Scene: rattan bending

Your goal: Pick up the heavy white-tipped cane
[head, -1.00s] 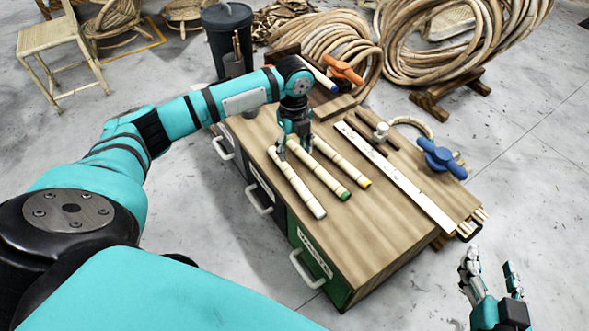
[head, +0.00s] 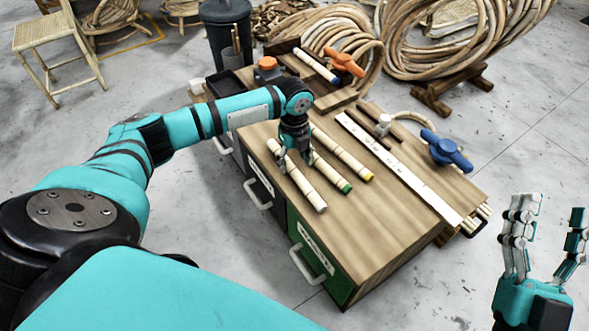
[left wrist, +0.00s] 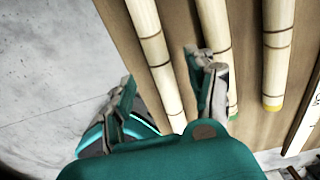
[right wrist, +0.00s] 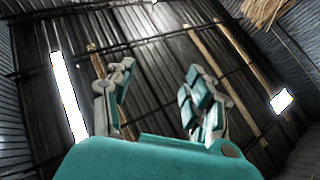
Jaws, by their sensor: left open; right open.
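The white-tipped cane (head: 302,187) lies on the wooden bench top (head: 385,235), leftmost of three pale canes; it also shows in the left wrist view (left wrist: 149,40). My left gripper (head: 296,162) is open above it, pointing down. In the left wrist view its fingers (left wrist: 163,85) are spread on either side of this cane, the right finger close to the green-tipped cane (left wrist: 214,25). Whether they touch the cane is not clear. My right gripper (head: 550,208) is open and empty, off the bench at lower right; its fingers (right wrist: 160,70) face the walls.
The green-tipped cane (head: 331,173) and yellow-tipped cane (head: 345,155) lie just to the right. A white ruler strip (head: 400,170), a blue-handled clamp (head: 445,150) and an orange one (head: 344,61) lie further over. A blue-tipped cane (head: 316,66) lies at the back.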

